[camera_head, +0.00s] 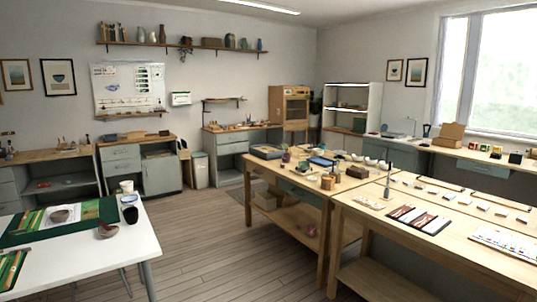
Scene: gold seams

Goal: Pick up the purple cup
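A small purple object (286,157) stands on the central wooden table (316,194), near its far left part. It could be a cup, but it is too small to be sure, and something green shows just behind or above it. A pinkish-purple rounded item (311,230) sits on the lower shelf of the same table; its shape is unclear. Neither of my grippers is in the view.
A white table (95,262) with a green mat, bowls and cups stands at front left. A second wooden table (462,238) at right holds tools and small blocks. Open wooden floor (200,235) lies between them. A light bin (200,170) stands by the back wall.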

